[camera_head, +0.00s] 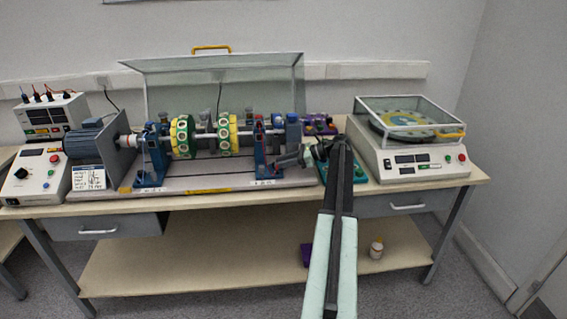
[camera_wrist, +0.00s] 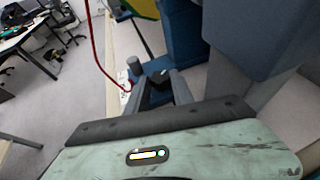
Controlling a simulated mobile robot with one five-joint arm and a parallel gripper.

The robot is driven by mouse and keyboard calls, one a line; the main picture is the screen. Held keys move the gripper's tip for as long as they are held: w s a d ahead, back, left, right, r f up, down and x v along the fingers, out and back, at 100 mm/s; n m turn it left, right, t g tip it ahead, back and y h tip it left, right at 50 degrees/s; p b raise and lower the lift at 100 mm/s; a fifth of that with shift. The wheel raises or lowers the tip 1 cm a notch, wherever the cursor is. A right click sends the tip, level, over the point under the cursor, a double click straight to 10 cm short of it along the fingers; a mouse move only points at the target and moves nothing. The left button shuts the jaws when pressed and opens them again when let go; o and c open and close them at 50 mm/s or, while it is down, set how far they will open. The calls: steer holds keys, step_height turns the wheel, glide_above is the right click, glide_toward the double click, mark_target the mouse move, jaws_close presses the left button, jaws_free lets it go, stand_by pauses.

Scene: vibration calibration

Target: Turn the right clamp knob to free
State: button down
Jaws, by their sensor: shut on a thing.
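The rotor rig stands on the bench, with its left blue bearing stand (camera_head: 150,160) and right blue bearing stand (camera_head: 262,155) carrying a shaft with green-yellow discs (camera_head: 227,134). My gripper (camera_head: 281,160) reaches in from the right, low beside the right stand. In the wrist view my gripper (camera_wrist: 160,88) has its fingers closed around a small dark knob (camera_wrist: 158,77), which seems to be the right clamp knob, at the foot of the blue stand (camera_wrist: 178,35). The knob is mostly hidden by the fingers, and its turn angle cannot be read. In the head view the knob is hidden.
A red cable (camera_wrist: 97,48) hangs left of the fingers in the wrist view. A grey cylinder (camera_wrist: 133,63) stands close to them. A clear cover (camera_head: 220,75) is raised behind the rig. A balance instrument (camera_head: 408,155) stands right of my arm, and a motor (camera_head: 90,143) stands left.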

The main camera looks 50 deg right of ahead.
steer(key=c, duration=1.1)
jaws_free()
steer(key=p+v, duration=0.3)
steer(key=v, duration=0.4)
steer(key=shift+r, duration=0.15)
steer(key=shift+s+d, duration=0.2)
steer(key=shift+s, duration=0.1)
